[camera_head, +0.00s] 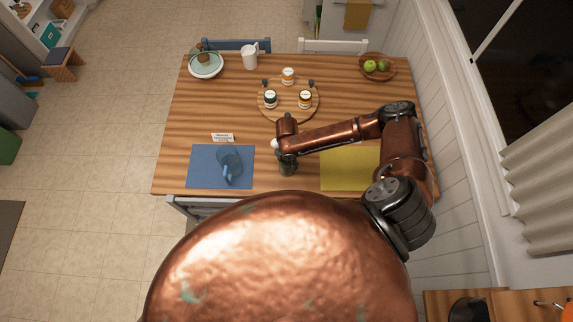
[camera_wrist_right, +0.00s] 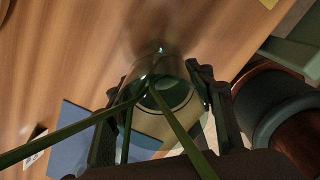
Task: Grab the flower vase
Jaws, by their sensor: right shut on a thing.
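The flower vase (camera_wrist_right: 163,88) is a see-through glass vessel with long green stems, seen close up in the right wrist view. My right gripper (camera_wrist_right: 155,84) has a dark finger on each side of the vase and is shut on it. In the head view my right gripper (camera_head: 286,164) is over the near middle of the wooden table, between the blue and yellow mats. The vase is mostly hidden there by my arm and gripper; a small white shape shows beside the wrist. I cannot tell whether the vase touches the table. My left gripper is not in view.
The table (camera_head: 180,125) holds a blue mat (camera_head: 205,175) with a blue glass, a yellow mat (camera_head: 345,172), a small white card (camera_head: 223,137), a round board (camera_head: 285,111) with jars, a white mug (camera_head: 249,57), a covered dish (camera_head: 205,68) and a fruit bowl (camera_head: 377,77).

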